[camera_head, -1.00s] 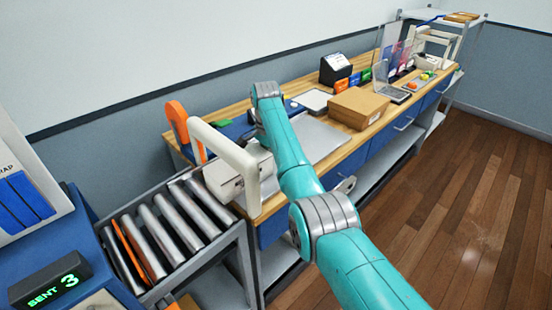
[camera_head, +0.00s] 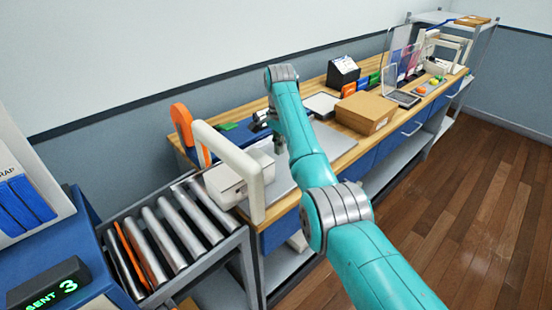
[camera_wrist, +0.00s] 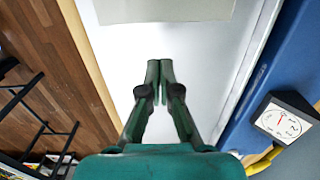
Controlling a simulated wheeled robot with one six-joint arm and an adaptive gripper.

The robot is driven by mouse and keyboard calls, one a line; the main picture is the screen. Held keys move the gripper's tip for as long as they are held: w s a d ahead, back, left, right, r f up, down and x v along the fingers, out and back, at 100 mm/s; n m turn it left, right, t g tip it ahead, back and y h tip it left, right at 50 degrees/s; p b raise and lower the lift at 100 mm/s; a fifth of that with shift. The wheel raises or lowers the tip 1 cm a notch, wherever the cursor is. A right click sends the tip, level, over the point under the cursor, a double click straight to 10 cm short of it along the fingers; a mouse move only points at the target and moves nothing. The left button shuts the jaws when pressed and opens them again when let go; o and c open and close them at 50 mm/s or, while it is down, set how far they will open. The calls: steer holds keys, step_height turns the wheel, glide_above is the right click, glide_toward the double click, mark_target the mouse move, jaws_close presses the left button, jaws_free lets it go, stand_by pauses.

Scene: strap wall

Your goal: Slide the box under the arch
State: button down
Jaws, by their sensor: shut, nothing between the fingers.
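A pale, whitish box (camera_head: 228,184) lies at the near left end of the workbench. It passes through the opening of the white arch (camera_head: 226,148), showing on both sides of its near post. A pale flat edge at the top of the wrist view may be the box (camera_wrist: 165,10). My gripper (camera_head: 279,147) is on the far side of the arch and box, low over the grey plate (camera_head: 310,160). The wrist view shows its green fingers (camera_wrist: 160,66) together and empty, a short way from that pale edge. The arm hides part of the plate.
A roller rack (camera_head: 160,230) adjoins the bench's near end. An orange upright (camera_head: 184,130) stands behind the arch. A brown carton (camera_head: 366,110) sits farther along the bench. A dial gauge (camera_wrist: 285,120) stands beside the plate. Open floor (camera_head: 470,210) lies right.

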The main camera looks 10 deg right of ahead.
mark_target(280, 168)
step_height(280, 168, up, 5)
steer(key=f+m, duration=0.3)
steer(key=m, duration=0.9)
steer(key=f+m, duration=0.4)
steer(key=m, duration=0.8)
steer(key=f+m, duration=0.3)
steer(key=m, duration=0.9)
steer(key=shift+s+d+f, duration=0.1)
steer(key=shift+d+f, duration=0.1)
steer(key=shift+f, duration=0.2)
steer(key=shift+s+a+r, duration=0.1)
steer(key=shift+s+a, duration=0.45)
steer(key=shift+a, duration=0.3)
steer(key=shift+s+a, duration=0.65)
steer(key=shift+a, duration=0.15)
